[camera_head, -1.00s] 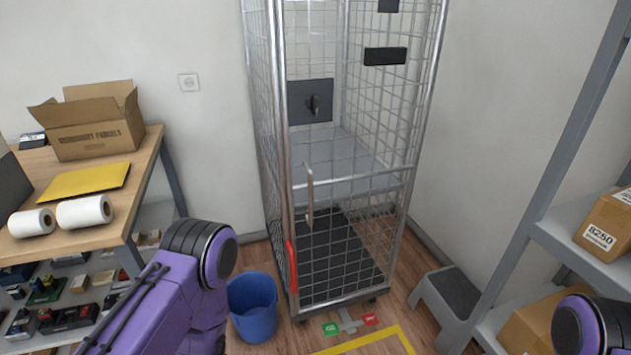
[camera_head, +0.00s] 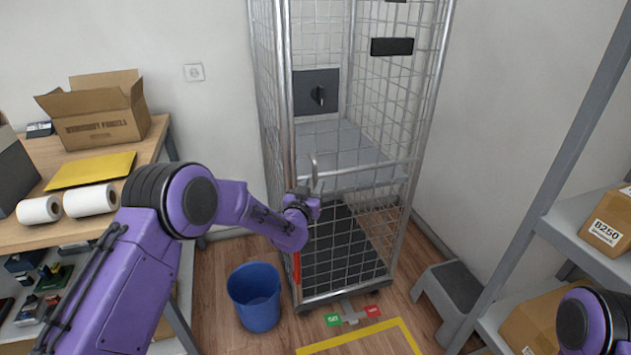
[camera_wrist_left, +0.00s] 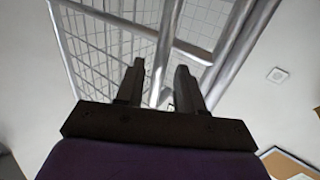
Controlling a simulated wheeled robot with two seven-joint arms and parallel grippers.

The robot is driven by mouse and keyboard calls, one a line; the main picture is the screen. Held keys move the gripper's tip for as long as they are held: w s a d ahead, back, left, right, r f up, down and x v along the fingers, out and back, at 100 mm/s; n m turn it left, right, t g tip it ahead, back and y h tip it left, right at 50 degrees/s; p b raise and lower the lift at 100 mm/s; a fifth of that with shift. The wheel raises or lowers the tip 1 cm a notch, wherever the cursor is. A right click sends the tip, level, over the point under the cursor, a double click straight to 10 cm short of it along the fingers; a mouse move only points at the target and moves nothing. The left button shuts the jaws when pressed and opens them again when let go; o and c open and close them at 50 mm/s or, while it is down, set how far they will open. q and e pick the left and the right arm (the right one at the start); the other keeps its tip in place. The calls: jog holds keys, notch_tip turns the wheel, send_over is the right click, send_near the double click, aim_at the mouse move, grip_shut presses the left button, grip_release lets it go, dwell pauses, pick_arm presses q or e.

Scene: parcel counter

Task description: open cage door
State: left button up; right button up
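The wire roll cage (camera_head: 352,291) stands upright against the back wall, its barred front door closed. A pale vertical handle (camera_head: 314,168) is at the door's left side, its lower part hidden by my gripper. My left gripper (camera_head: 312,192) is at the handle in the head view. In the left wrist view its two dark fingers (camera_wrist_left: 159,80) are apart, with a metal tube of the cage (camera_wrist_left: 166,45) showing in the gap. I cannot tell whether they touch it. A red strip (camera_head: 297,266) is low on the cage's left post. My right gripper is out of view.
A blue bucket (camera_head: 254,297) stands on the floor left of the cage. A grey step stool (camera_head: 450,292) and shelving with boxes (camera_head: 605,222) are at the right. A workbench (camera_head: 158,142) with an open carton (camera_head: 102,115) is at the left.

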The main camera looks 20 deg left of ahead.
pick_arm(q)
jog(key=shift+w, duration=1.45)
grip_shut()
